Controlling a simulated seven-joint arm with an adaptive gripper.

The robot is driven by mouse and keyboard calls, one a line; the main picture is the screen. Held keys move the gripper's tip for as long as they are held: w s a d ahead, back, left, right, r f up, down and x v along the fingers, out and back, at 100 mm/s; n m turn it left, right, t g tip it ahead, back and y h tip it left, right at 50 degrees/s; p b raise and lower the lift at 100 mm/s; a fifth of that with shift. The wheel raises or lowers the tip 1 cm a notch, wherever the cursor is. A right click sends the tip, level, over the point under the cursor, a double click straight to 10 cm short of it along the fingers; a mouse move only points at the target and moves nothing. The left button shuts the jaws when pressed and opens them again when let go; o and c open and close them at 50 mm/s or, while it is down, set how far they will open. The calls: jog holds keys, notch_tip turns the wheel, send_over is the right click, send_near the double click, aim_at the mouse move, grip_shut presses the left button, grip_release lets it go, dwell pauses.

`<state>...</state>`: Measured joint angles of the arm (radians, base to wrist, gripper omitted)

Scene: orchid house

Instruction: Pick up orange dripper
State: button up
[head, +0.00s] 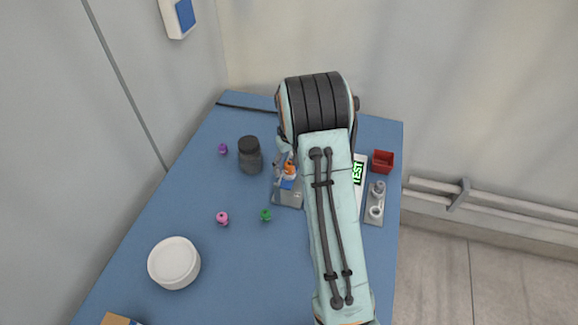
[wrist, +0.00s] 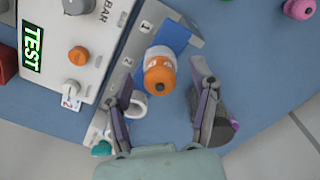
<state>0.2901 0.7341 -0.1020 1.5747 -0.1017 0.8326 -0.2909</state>
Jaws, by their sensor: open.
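The orange dripper (wrist: 159,75) has an orange top and a white body. In the wrist view it stands beside a blue patch on a grey plate marked 1 and 2 (wrist: 195,42). My gripper (wrist: 162,78) is open, with one finger on each side of the dripper, and no contact is clear. In the head view the dripper (head: 290,170) shows as a small orange spot beside my arm, over the grey plate (head: 288,198). My gripper (head: 281,160) is partly hidden there by my own arm.
A tester box with a green TEST display (head: 357,172) stands right of my arm; its orange knob (wrist: 78,55) is separate. A dark jar (head: 250,157) is left of the gripper. Pink (head: 222,218) and green (head: 265,215) pieces and a white dish (head: 174,265) lie nearer.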

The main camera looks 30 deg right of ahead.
jog(key=c, duration=0.9)
jog(key=shift+r, duration=0.1)
